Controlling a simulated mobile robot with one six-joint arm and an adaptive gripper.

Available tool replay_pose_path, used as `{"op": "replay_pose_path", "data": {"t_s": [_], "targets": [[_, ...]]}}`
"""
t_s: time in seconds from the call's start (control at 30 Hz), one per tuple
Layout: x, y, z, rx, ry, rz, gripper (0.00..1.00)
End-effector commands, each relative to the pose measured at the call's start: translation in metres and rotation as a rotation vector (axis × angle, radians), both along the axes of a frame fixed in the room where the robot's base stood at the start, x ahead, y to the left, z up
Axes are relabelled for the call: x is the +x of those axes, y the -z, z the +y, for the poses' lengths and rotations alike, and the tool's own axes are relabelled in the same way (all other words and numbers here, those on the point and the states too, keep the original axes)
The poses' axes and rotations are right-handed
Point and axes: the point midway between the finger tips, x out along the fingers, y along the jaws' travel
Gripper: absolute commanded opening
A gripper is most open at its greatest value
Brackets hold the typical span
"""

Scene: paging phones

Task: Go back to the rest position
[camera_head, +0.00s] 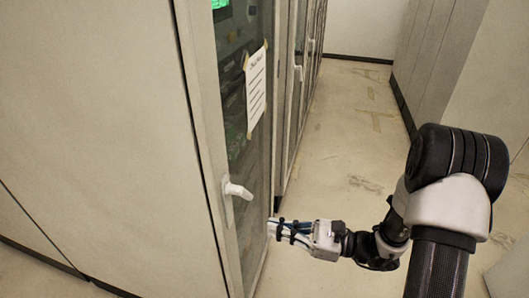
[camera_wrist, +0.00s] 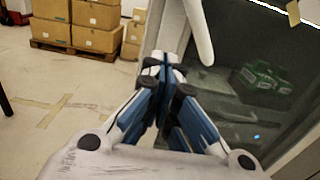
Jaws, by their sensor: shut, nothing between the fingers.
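My gripper (camera_wrist: 165,75) is shut and empty, its blue and white fingers meeting in the middle of the wrist view. In the head view, its body (camera_head: 300,238) is in front of the lower part of a glass cabinet door (camera_head: 236,150), and the fingertips are hard to make out there. A white door handle (camera_head: 238,191) is on the frame of that door, above and left of my gripper. The handle also shows in the wrist view (camera_wrist: 198,32), just above and right of my fingertips. I cannot tell whether the fingers touch the door.
A row of cabinets (camera_head: 303,70) runs back along an aisle with clear floor (camera_head: 340,130). Grey cabinets (camera_head: 440,60) line the right side. A paper sheet (camera_head: 256,88) is taped to the glass. Cardboard boxes (camera_wrist: 95,38) stand on a pallet (camera_wrist: 75,50) in the wrist view.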

Motion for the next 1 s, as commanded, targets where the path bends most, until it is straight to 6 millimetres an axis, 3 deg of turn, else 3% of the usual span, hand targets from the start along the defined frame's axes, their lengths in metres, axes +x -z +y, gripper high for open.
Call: {"op": "replay_pose_path", "data": {"t_s": [0.13, 0.23, 0.4, 0.53, 0.8, 1.0], "targets": [[-0.006, -0.008, 0.006, -0.030, -0.039, -0.023, 0.00], [-0.024, -0.024, 0.020, -0.108, -0.135, -0.079, 0.00], [-0.080, -0.051, 0.044, -0.346, -0.394, -0.241, 0.00], [-0.123, -0.061, 0.047, -0.556, -0.585, -0.386, 0.00], [-0.184, -0.071, 0.014, -1.029, -0.911, -0.723, 0.00], [-0.200, -0.088, -0.028, -1.403, -1.080, -0.992, 0.00]]}}
